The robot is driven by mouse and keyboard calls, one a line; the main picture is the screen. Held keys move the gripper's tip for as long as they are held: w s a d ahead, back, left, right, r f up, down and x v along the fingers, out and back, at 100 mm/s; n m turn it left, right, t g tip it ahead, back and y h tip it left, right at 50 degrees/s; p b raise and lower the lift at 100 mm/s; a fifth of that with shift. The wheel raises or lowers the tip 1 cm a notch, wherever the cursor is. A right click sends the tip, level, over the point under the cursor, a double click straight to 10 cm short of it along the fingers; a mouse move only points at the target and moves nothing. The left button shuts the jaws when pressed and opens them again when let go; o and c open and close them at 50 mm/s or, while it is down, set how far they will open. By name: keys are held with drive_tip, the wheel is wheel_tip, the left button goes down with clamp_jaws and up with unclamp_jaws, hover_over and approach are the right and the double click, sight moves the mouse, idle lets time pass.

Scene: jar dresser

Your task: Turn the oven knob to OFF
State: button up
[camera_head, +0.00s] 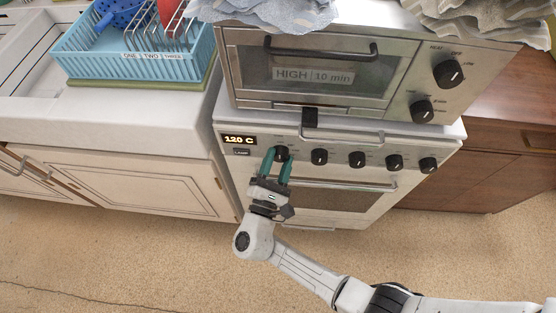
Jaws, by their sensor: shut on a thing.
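The oven (310,208) is a white and silver unit with a row of several black knobs across its front panel. The leftmost oven knob (281,151) sits right of a small display (238,140) that reads 120 C. My gripper (280,157) reaches up to this knob from below, with one green finger on each side of it, and is shut on it. The fingers partly cover the knob, and its pointer direction cannot be made out.
A toaster oven (322,75) with two knobs and a "HIGH 10 min" label stands on top. An oven handle (350,186) runs across the door close to my gripper's right. A blue dish rack (130,50) stands on the left counter. The floor (150,255) in front is clear.

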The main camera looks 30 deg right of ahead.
drive_tip(key=shift+f, duration=0.15)
drive_tip(key=o, duration=1)
drive_tip(key=shift+o, duration=0.2)
drive_tip(key=b+v, duration=0.2)
drive_tip(key=v, duration=0.8)
drive_tip(key=shift+s+a, duration=0.25)
drive_tip(key=shift+a, duration=0.05)
